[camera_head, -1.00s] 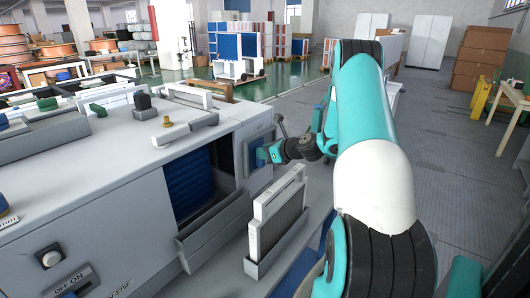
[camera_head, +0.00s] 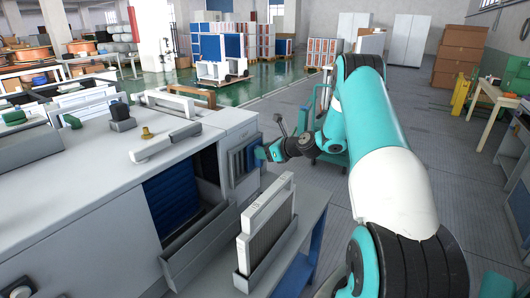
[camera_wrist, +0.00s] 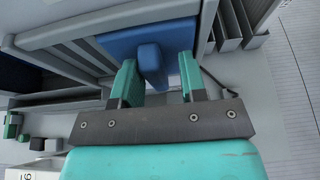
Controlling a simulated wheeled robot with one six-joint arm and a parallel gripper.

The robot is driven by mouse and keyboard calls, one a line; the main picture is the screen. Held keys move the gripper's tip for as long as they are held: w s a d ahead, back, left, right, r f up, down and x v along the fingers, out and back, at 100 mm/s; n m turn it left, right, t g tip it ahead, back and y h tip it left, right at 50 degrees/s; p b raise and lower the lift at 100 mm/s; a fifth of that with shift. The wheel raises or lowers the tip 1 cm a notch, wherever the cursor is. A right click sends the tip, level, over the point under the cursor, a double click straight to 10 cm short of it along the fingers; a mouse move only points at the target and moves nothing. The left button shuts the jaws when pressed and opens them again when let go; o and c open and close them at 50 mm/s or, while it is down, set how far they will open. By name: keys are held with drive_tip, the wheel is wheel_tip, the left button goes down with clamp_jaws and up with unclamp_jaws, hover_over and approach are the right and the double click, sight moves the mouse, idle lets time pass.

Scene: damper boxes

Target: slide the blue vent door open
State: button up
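The blue vent door (camera_head: 243,160) is on the right end face of the large grey box (camera_head: 95,200), in a grey frame. In the wrist view the blue door (camera_wrist: 120,42) fills the top middle, and its rounded blue handle (camera_wrist: 152,64) stands out towards me. My gripper (camera_wrist: 157,66) is open, with one teal finger on each side of the handle. Gaps show beside the handle, wider on the right; whether the left finger touches it I cannot tell. In the head view my gripper (camera_head: 264,153) is close in front of the door.
A grey tray holding white-framed filters (camera_head: 268,225) stands in front of the box, below and left of my arm. A dark opening with a blue filter (camera_head: 172,195) is left of the door. Loose fittings and handles lie on the box top.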

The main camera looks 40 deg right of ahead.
drive_tip(key=shift+o, duration=0.3)
drive_tip(key=shift+a, duration=0.1)
drive_tip(key=b+v, duration=0.3)
drive_tip(key=v, duration=1.4)
drive_tip(key=shift+s, duration=0.15)
